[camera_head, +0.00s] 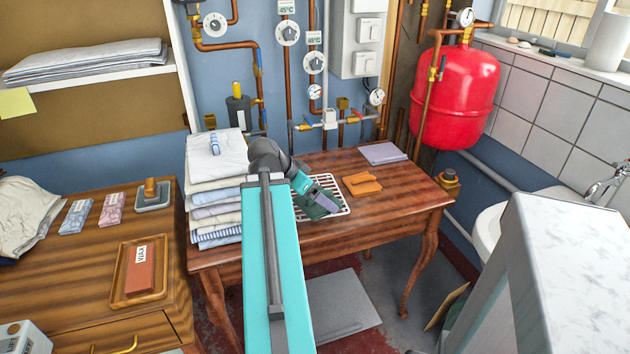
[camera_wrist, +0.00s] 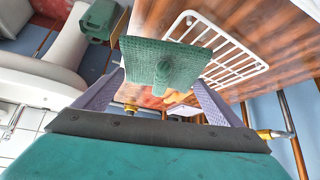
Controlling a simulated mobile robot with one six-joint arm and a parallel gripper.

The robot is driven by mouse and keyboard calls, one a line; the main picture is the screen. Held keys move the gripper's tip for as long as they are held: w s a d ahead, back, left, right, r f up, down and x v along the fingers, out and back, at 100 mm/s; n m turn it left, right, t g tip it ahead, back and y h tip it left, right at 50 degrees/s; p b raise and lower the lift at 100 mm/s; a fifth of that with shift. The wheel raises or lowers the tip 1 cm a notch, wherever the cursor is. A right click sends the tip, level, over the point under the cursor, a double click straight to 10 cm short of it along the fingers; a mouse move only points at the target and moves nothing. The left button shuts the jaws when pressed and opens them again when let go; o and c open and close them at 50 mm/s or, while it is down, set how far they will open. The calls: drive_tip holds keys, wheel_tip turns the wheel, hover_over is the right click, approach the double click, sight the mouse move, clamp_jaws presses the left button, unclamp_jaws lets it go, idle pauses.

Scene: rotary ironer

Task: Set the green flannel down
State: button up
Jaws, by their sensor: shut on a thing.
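The green flannel (camera_wrist: 165,62) is a small dark green textured cloth. My gripper (camera_wrist: 160,95) is shut on it, with the cloth between the two purple-grey fingers in the wrist view. In the head view the flannel (camera_head: 316,206) shows at the fingertips of my gripper (camera_head: 322,200), over or at the white wire rack (camera_head: 338,203) on the wooden table. I cannot tell whether the cloth touches the rack. The rack also shows in the wrist view (camera_wrist: 232,58), beyond the flannel. My arm hides the rack's left part in the head view.
The wooden table (camera_head: 385,221) also bears an orange cloth (camera_head: 361,184), a lilac cloth (camera_head: 382,153) and a stack of folded linen (camera_head: 214,200) at the left. Bare wood lies right of the rack. A dresser (camera_head: 90,270) with a wax tray (camera_head: 140,270) stands left.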

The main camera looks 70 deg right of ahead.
drive_tip(key=shift+r+p, duration=0.15)
drive_tip(key=shift+p, duration=0.55)
drive_tip(key=d+p, duration=0.1)
drive_tip(key=w+d+p, duration=0.1)
drive_tip(key=p, duration=0.1)
drive_tip(key=shift+w+d, duration=0.1)
drive_tip(key=shift+d, duration=0.2)
drive_tip(key=shift+w+d+f+p, duration=0.25)
drive_tip(key=shift+w+d, duration=0.25)
drive_tip(key=shift+d, duration=0.7)
drive_tip(key=shift+w+d+f+p, duration=0.2)
drive_tip(key=shift+w+d, duration=0.35)
drive_tip(key=shift+d, duration=0.7)
drive_tip(key=shift+w+d+f+p, duration=0.25)
drive_tip(key=shift+w+d, duration=0.25)
drive_tip(key=shift+d, duration=0.7)
drive_tip(key=shift+f+p, duration=0.35)
drive_tip(key=shift+f, duration=1.4)
drive_tip(key=shift+f, duration=0.15)
drive_tip(key=o, duration=0.9)
